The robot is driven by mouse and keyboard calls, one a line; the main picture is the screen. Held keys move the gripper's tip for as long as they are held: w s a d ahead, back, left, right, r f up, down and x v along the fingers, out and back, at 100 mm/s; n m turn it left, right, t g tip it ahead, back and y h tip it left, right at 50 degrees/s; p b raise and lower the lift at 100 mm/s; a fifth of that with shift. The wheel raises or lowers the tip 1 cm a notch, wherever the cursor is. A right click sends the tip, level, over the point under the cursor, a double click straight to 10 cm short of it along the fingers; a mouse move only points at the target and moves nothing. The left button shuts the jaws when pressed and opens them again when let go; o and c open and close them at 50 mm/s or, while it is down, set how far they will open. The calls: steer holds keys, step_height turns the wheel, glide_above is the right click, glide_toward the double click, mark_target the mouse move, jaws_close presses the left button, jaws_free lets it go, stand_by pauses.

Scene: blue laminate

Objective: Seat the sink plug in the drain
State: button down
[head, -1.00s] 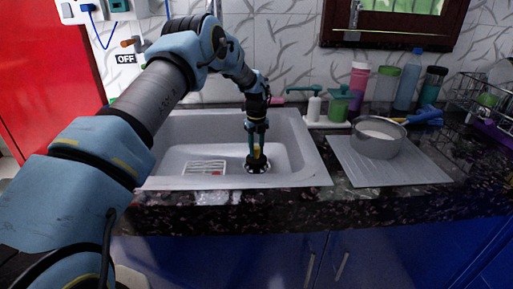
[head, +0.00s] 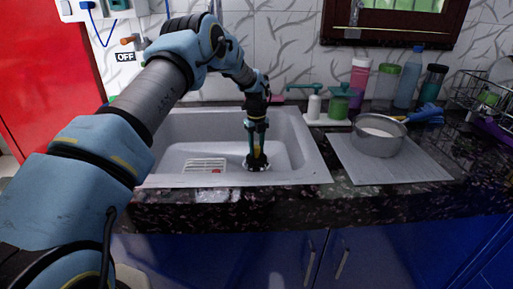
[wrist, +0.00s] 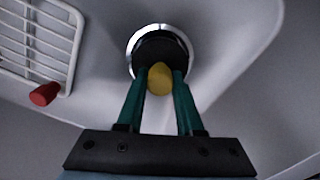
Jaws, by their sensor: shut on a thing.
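The sink plug is dark with a yellow grip (wrist: 160,78). My gripper (head: 257,151) reaches down into the sink, its green fingers (wrist: 160,92) shut on that grip. The plug's dark body (wrist: 160,48) lies over the drain in the wrist view. The drain's bright metal ring (wrist: 133,50) shows around its top and sides; the near part is hidden by the plug and fingers. In the head view the plug sits low at the sink floor. I cannot tell whether it is flush in the drain or just above it.
The grey sink (head: 305,150) has a white rack (head: 205,164) left of the drain; a red-tipped piece (wrist: 44,94) shows at the rack's edge. A pot (head: 378,140) stands on a board (head: 430,170) at right. Several bottles (head: 359,80) stand behind.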

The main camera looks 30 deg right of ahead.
mark_target(257, 155)
steer(key=shift+f+b, duration=0.45)
steer(key=shift+f, duration=0.6)
steer(key=shift+f, duration=0.2)
steer(key=shift+f+b, duration=0.55)
steer(key=shift+f, duration=0.1)
steer(key=shift+c, duration=2.4)
jaws_free()
steer(key=shift+f, duration=0.1)
step_height(257, 155, up, 11)
steer(key=shift+b, duration=1.05)
